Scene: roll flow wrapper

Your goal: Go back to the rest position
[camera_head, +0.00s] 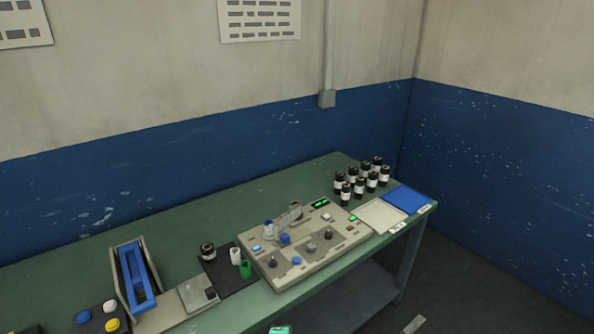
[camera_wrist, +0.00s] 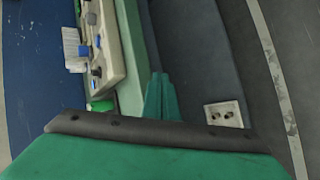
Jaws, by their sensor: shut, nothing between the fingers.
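My gripper (camera_wrist: 161,82) shows in the wrist view as two teal fingers close together, with nothing between them. They point past the edge of the green workbench, over the grey floor beside it. The control panel (camera_wrist: 100,45) of the wrapper stands at the upper left of that view, apart from the fingers. In the head view the beige control panel (camera_head: 305,249) sits on the workbench (camera_head: 190,222), with knobs, buttons and green lit displays. A small teal piece at the bottom edge of the head view may be part of my gripper; most of the arm is out of view.
Several dark jars (camera_head: 371,180) stand at the bench's back right, near a white tray (camera_head: 378,216) and a blue tray (camera_head: 407,199). A blue-framed unit (camera_head: 136,277) and a dark mat (camera_head: 238,277) are at left. Floor right of the bench is clear.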

